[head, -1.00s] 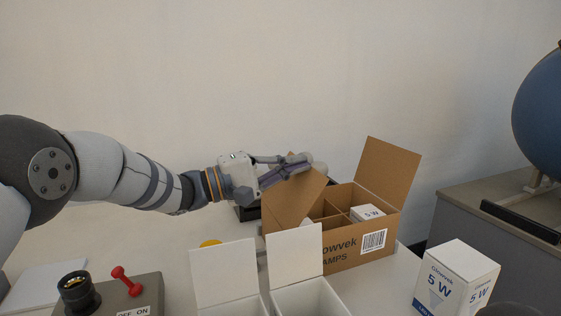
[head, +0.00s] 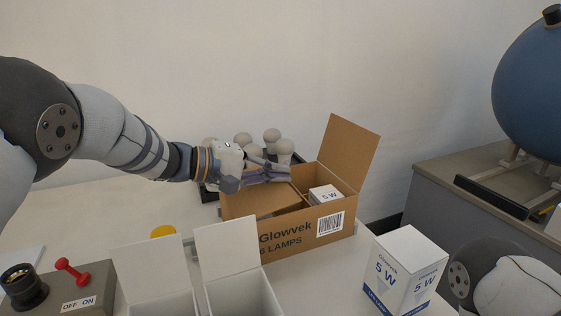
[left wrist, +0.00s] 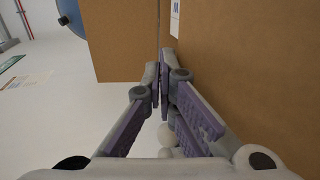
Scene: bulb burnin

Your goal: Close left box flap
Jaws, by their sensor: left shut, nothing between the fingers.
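The brown cardboard lamp box (head: 290,240) stands on the table. Its left flap (head: 258,202) lies low and almost level over the left part of the box. Its right flap (head: 350,155) stands up, tilted outward. My left gripper (head: 284,172) is shut and empty, its fingers just above the left flap; I cannot tell whether they touch it. In the left wrist view the shut fingertips (left wrist: 163,78) are close to brown cardboard (left wrist: 260,70). My right gripper is out of view.
A small 5 W carton (head: 325,193) sits inside the box. A larger 5 W carton (head: 405,270) stands at the front right. Open white boxes (head: 228,250) stand in front. Several bulbs (head: 272,138) stand in a dark tray behind.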

